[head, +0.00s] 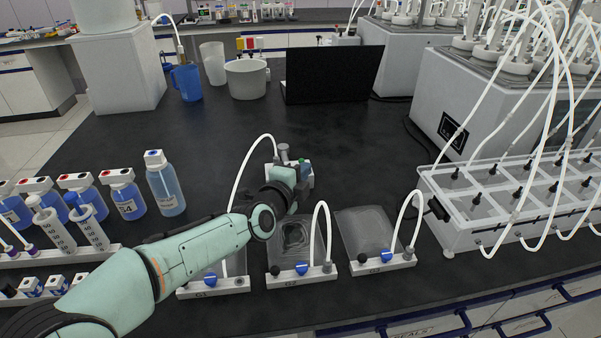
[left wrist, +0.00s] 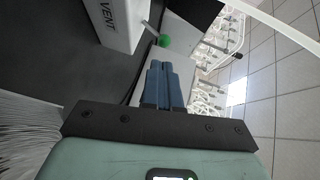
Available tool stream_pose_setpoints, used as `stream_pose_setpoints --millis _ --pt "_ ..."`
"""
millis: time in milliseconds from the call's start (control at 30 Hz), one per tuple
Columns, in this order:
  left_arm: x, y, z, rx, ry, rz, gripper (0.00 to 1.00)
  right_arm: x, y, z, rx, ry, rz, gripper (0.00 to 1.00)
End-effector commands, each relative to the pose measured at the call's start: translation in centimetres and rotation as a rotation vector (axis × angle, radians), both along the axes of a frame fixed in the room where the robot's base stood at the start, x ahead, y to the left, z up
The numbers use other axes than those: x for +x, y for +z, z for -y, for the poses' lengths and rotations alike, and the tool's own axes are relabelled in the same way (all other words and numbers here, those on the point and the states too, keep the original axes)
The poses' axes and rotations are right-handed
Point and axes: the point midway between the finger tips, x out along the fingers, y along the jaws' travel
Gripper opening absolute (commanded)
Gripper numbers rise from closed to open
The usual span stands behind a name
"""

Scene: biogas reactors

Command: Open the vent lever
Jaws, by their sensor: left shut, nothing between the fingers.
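The vent box is a white block marked "VENT" (left wrist: 113,22) at the top of the left wrist view. A thin metal lever (left wrist: 151,29) sticks out of its side and ends in a green ball knob (left wrist: 164,41). The blue fingers of my left gripper (left wrist: 165,66) are shut with nothing between them. Their tips point towards the knob and appear close to it; I cannot tell whether they touch. In the head view my left gripper (head: 298,186) is in front of the vent box (head: 308,172) and hides much of it. My right gripper is not in view.
Gas bag stations G1 (head: 230,284), G2 (head: 318,275) and G3 (head: 398,263) with blue valves and white tubes lie close to my left arm. Blue-liquid bottles (head: 166,190) stand left. A clear rack (head: 470,232) stands right. The bench behind the vent box is clear up to the laptop (head: 333,75).

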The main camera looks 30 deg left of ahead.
Motion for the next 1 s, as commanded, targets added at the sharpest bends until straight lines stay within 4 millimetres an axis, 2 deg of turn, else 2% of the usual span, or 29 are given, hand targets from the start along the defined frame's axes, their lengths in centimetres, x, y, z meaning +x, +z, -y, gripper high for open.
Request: stream_pose_setpoints --millis 33,233,667,833,1000 --pt "0.3 -0.3 -0.4 0.0 0.001 0.001 0.0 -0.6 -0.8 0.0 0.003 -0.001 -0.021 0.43" --pt "0.9 -0.3 -1.1 0.001 0.001 0.001 0.0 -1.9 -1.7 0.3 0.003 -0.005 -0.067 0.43" --pt "1.0 -0.2 -1.2 0.0 0.001 0.0 0.0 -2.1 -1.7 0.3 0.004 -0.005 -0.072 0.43" --pt "1.0 -0.1 -1.2 -0.006 0.0 -0.009 0.0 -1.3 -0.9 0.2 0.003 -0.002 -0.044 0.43" --pt "1.0 0.3 -1.3 -0.022 0.001 -0.03 0.0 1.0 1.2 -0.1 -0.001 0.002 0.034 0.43"
